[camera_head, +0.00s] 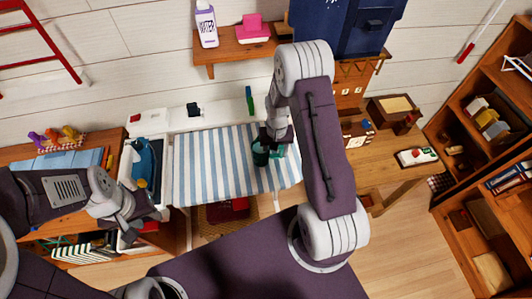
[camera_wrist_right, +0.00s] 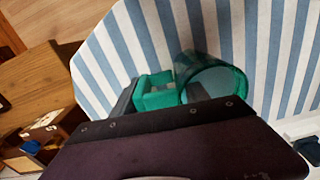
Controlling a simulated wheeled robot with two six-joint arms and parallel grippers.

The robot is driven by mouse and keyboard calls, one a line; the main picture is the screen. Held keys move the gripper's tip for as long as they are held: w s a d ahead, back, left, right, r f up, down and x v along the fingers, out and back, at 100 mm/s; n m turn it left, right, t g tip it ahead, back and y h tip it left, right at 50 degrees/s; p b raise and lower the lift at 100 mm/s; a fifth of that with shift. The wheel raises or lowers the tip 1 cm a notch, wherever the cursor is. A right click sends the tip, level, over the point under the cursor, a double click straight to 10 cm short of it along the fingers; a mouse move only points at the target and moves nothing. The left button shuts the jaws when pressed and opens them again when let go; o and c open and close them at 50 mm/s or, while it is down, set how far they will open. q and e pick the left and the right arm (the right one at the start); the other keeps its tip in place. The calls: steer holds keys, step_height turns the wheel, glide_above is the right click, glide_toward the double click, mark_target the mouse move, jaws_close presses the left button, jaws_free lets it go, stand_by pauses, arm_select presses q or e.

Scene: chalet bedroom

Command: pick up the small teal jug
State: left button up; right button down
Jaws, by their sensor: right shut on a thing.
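The small teal jug (camera_head: 260,156) is at the right part of a blue-and-white striped board (camera_head: 208,165) in the head view. My right gripper (camera_head: 270,139) comes down over it from above and is shut on it. In the right wrist view the jug's round open mouth (camera_wrist_right: 215,82) and squarish handle (camera_wrist_right: 153,98) show just beyond the dark gripper body, which hides its lower part. I cannot tell whether the jug touches the board. My left gripper (camera_head: 143,224) is at the lower left, away from the jug, with its fingers apart and nothing visible between them.
A blue iron (camera_head: 146,162) is at the board's left end. A white ledge (camera_head: 170,120) with small items runs behind the board. A shelf with a white bottle (camera_head: 207,24) is above. A wooden desk (camera_head: 375,160) is to the right. Most of the striped surface is clear.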

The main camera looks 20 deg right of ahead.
steer(key=shift+r, duration=0.1)
steer(key=shift+w+r, duration=0.1)
steer(key=shift+r, duration=0.2)
steer(key=r, duration=0.2)
steer(key=s+r+b, duration=0.1)
steer(key=shift+r, duration=0.4)
steer(key=s+a+r, duration=0.1)
steer(key=s+r, duration=0.5)
steer(key=s, duration=0.5)
steer(key=w+a+f+n, duration=0.1)
steer(key=w+a+n, duration=0.2)
steer(key=w+a, duration=0.2)
steer(key=w+b, duration=0.1)
steer(key=w, duration=0.1)
steer(key=shift+w+a+f+n, duration=0.25)
steer(key=shift+w+f+n, duration=0.05)
steer(key=shift+w+f, duration=0.1)
steer(key=shift+s, duration=0.1)
